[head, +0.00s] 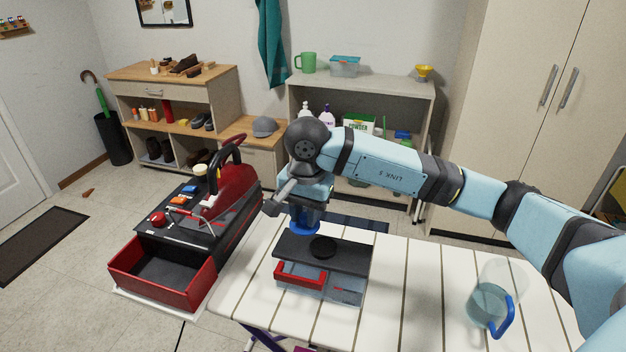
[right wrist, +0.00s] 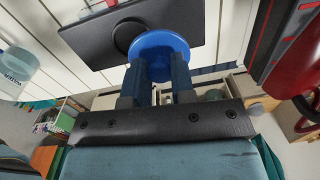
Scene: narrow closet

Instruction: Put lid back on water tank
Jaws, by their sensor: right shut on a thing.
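The water tank (head: 345,289) stands on the white slatted table. It has clear walls, a flat dark top (head: 350,258) and a red-framed part at the front. A round black fill opening (head: 322,246) sits on the top; it also shows in the right wrist view (right wrist: 127,34). My right gripper (head: 307,218) is shut on the round blue lid (head: 305,229), which shows as a blue disc between the fingers in the right wrist view (right wrist: 160,52). The lid is beside the opening, over the tank's far left edge; its exact height is unclear. My left gripper is out of view.
A clear jug (head: 488,305) with a blue handle and water stands at the table's right. A red and black cleaning machine (head: 165,270) stands on the floor, left of the table. A grey shelf (head: 365,85) is behind. The table middle is clear.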

